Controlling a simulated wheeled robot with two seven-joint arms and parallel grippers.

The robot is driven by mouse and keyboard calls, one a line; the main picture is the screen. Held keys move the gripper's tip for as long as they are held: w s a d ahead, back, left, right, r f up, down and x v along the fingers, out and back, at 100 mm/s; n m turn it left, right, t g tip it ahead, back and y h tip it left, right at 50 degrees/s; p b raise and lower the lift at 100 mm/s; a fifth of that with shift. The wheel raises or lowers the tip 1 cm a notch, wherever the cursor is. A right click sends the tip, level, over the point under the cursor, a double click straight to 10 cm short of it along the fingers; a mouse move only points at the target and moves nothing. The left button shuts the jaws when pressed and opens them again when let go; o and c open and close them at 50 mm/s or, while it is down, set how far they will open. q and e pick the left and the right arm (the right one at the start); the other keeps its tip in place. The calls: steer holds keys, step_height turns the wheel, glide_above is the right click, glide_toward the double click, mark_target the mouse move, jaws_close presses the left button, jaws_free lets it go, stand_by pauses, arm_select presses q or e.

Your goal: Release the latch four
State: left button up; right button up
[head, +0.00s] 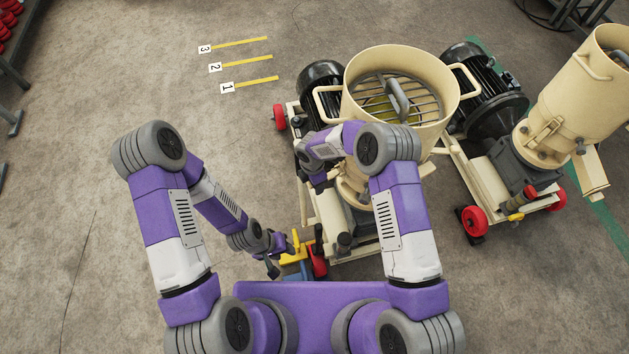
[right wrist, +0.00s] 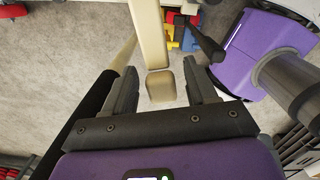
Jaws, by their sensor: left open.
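The nearer pellet mill has a cream hopper (head: 405,95) with a slotted grille on top. Its lower body is largely hidden behind my right arm, and I cannot make out latch four. My left gripper (head: 283,254) is open beside the mill's near red wheel (head: 318,262) and a yellow part (head: 297,250). My right gripper (head: 316,180) is at the mill's left side, below the hopper. In the right wrist view its fingers (right wrist: 162,88) stand apart, with a cream block (right wrist: 160,90) showing between them and gaps at both sides. A cream bar (right wrist: 150,35) shows beyond it.
A second cream mill (head: 585,90) with a side latch (head: 546,134) stands at the right. Dark motors (head: 488,92) sit beside the mills. Floor markers 1, 2 and 3 (head: 228,88) lie at the back left. The floor at the left is mostly clear.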

step_height(320, 180, up, 8)
steer(key=shift+s+a+f+p, duration=0.1)
steer(key=shift+a+f+p, duration=0.1)
steer(key=shift+p, duration=0.45)
stand_by(0.5)
